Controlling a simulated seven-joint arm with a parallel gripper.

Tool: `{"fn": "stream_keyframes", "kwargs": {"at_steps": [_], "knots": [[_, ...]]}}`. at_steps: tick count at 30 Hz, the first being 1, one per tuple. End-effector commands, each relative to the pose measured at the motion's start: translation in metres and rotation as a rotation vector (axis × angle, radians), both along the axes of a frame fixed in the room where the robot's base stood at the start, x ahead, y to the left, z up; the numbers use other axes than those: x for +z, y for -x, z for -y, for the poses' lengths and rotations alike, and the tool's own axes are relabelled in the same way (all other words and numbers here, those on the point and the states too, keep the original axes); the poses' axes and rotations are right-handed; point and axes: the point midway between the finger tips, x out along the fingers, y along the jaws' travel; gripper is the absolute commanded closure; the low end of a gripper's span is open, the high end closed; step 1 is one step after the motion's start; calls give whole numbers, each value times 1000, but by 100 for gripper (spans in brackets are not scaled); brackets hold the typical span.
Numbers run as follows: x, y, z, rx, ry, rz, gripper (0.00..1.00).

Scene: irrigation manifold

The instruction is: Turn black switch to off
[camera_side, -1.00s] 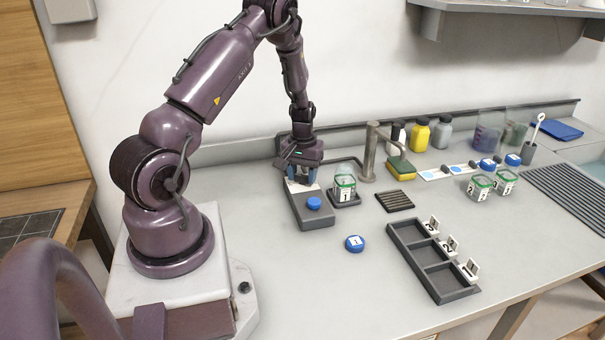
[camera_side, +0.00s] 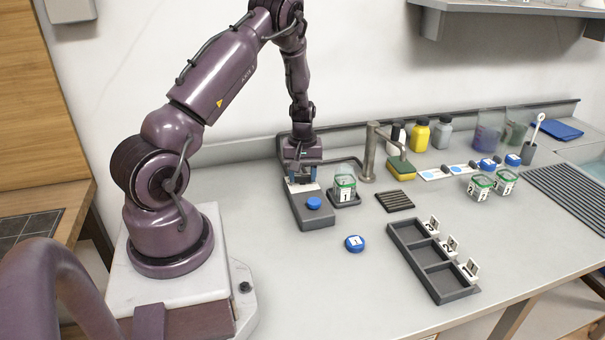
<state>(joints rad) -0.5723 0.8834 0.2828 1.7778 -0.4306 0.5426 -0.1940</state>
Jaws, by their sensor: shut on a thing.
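My gripper (camera_side: 302,180) points down over the back end of a grey control box (camera_side: 316,219). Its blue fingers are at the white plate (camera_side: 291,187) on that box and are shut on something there. The black switch itself is hidden by the fingers, so I cannot see its position. A round blue button (camera_side: 314,203) sits on the front part of the same box.
A jar marked 1 (camera_side: 345,188) stands on a small dark base just right of the box, near a tap (camera_side: 369,155). A blue lid (camera_side: 355,243) lies in front. A three-compartment tray (camera_side: 400,234) is at right. The front counter is mostly clear.

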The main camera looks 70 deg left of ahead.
Motion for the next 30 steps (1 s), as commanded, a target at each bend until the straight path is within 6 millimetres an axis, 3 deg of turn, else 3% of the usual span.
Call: {"fn": "stream_keyframes", "kwargs": {"at_steps": [4,5,8,20,30], "knots": [[1,-1,-1,4,-3,4,79],[1,-1,-1,4,-3,4,53],[0,-1,-1,3,-2,4,30],[10,-1,-1,0,-3,4,30],[80,-1,0,-1,-5,6,30]]}}
